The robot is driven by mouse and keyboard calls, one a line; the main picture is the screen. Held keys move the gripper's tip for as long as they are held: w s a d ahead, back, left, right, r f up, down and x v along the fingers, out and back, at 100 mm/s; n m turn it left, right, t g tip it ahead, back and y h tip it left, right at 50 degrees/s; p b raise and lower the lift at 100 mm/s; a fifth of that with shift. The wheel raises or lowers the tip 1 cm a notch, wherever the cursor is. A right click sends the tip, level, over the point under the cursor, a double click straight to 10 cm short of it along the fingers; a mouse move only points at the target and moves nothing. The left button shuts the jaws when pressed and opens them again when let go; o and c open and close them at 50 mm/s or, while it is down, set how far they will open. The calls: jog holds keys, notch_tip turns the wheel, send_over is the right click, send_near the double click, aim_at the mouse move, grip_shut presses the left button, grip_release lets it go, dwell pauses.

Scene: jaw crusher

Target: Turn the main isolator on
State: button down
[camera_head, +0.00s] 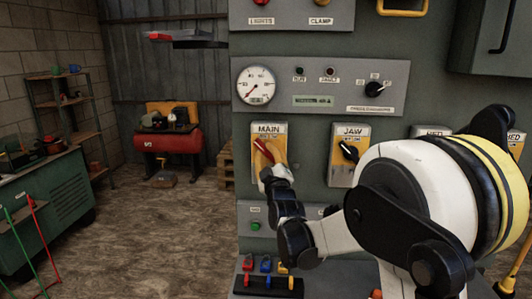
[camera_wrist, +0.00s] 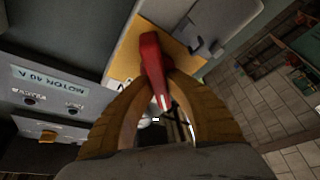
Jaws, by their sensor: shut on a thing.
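The main isolator (camera_head: 284,132) is a grey box with a yellow plate labelled MAIN on the green panel, left of centre in the head view. Its red rotary handle (camera_head: 262,150) is tilted, with its upper end to the left. My gripper (camera_head: 271,166) reaches it from below right and covers its lower end. In the wrist view the red handle (camera_wrist: 151,58) lies between the two yellowish fingers of my gripper (camera_wrist: 163,88), which is shut on it. The yellow plate (camera_wrist: 125,65) shows behind the handle. The handle's position marks are too small to read.
Above are a gauge (camera_head: 256,85) and a black selector knob (camera_head: 374,90). Below are a green button (camera_head: 255,226) and coloured padlocks (camera_head: 265,264). Open floor lies left of the panel.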

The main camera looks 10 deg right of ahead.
jog(key=m+h, duration=0.1)
jog(key=m, duration=0.2)
jog(key=m+h+b, duration=0.1)
jog(key=m+h, duration=0.1)
jog(key=m, duration=0.1)
jog(key=shift+d+r+t, duration=0.1)
jog(key=shift+t, duration=0.2)
jog(key=m+h, duration=0.1)
jog(key=m, duration=0.2)
jog(key=m+h, duration=0.2)
jog(key=m, duration=0.2)
jog(key=shift+s+d+h, duration=0.1)
jog(key=shift+d+h, duration=0.05)
jog(key=shift+h, duration=0.15)
jog(key=m+g+h, duration=0.1)
jog(key=m, duration=0.2)
jog(key=m+g+h+p, duration=0.1)
jog(key=m+h, duration=0.1)
jog(key=m, duration=0.1)
jog(key=shift+d+m, duration=0.15)
jog(key=shift+m, duration=0.25)
jog(key=shift+d+m+g+h+p, duration=0.1)
jog(key=shift+m+g+h+p, duration=0.35)
jog(key=shift+m, duration=0.9)
jog(key=shift+d+m+g+h+p, duration=0.1)
jog(key=shift+m+g+h, duration=0.15)
jog(key=shift+m+g, duration=0.75)
jog(key=shift+s+m, duration=0.1)
jog(key=shift+m, duration=0.45)
